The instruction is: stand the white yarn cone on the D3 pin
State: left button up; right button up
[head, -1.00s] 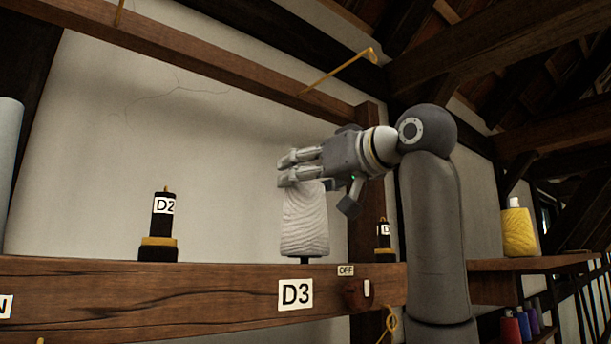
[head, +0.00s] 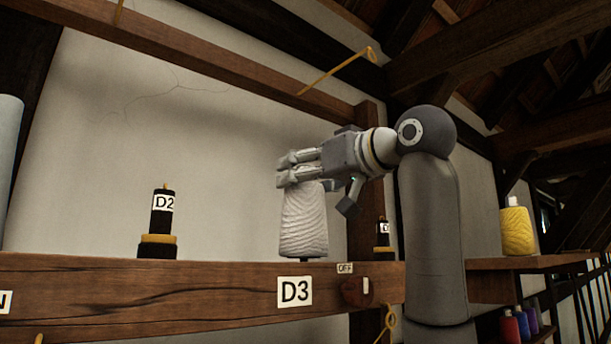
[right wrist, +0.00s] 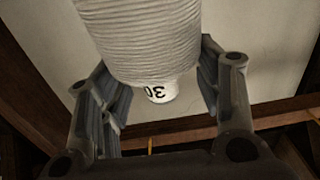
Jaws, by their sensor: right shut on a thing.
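The white yarn cone (head: 304,225) is upright above the D3 label (head: 294,291) on the wooden beam. A dark piece shows just under its base; the pin itself is hidden, so I cannot tell how far the cone is down on it. My right gripper (head: 300,172) is at the cone's narrow top, shut on it. In the right wrist view the cone (right wrist: 140,40) lies between the fingers, and its white tip (right wrist: 155,92) is marked 30. My left gripper is not in view.
The D2 post (head: 161,225) stands on the beam (head: 150,295) to the left. A smaller labelled post (head: 383,235) stands right of the cone, beside my arm. A yellow cone (head: 516,230) stands on a shelf at right. A yellow hooked rod (head: 340,70) juts out above.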

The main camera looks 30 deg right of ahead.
jog(key=shift+f, duration=0.3)
jog(key=o, duration=1.2)
jog(key=shift+c, duration=0.2)
jog(key=s+d+b, duration=0.1)
jog(key=s+b, duration=0.2)
jog(key=s, duration=0.8)
